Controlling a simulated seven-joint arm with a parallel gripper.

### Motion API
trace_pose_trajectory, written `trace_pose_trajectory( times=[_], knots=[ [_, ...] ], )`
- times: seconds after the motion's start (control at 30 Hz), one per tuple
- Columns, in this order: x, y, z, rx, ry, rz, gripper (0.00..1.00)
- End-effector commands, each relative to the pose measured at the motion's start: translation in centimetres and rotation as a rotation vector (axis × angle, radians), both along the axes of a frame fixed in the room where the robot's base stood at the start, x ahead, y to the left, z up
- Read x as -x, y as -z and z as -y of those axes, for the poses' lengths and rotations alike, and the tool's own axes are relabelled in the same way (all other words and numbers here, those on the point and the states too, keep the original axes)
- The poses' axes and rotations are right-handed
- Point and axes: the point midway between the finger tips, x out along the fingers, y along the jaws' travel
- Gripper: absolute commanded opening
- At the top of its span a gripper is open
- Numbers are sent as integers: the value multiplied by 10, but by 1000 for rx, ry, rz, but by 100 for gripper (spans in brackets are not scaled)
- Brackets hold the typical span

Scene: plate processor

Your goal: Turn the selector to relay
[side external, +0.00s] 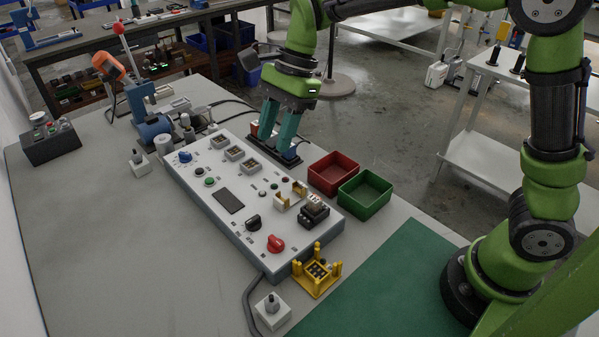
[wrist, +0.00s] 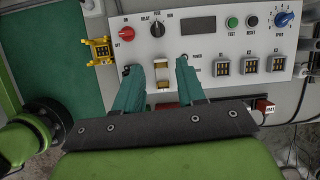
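The selector is a black knob (side external: 253,222) on the white control panel (side external: 213,178), beside a red knob. In the wrist view the selector (wrist: 157,29) has small printed labels around it. One at its left seems to read RELAY, but I cannot tell where the knob points. My gripper (side external: 275,142) is beyond the panel's far long edge, well away from the selector. In the wrist view its two teal fingers (wrist: 160,78) are apart with nothing held between them.
A red knob (side external: 275,243) is close to the selector. A relay-like block (side external: 314,211) and a yellow fixture (side external: 318,271) are near the panel's near end. Red (side external: 333,173) and green (side external: 365,195) bins stand right of it. The table left of the panel is largely clear.

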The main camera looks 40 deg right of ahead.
Motion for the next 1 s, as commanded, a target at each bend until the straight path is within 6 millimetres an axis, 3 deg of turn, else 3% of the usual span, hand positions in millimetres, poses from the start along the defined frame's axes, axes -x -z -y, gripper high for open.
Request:
trace_pose_trajectory(
  times=[0.27,0.8,1.0],
  knots=[
    [4,15,-7,-6,68,-45,39],
    [4,120,-50,-5,65,-44,39],
    [4,146,-61,-6,64,-43,39]
  ],
)
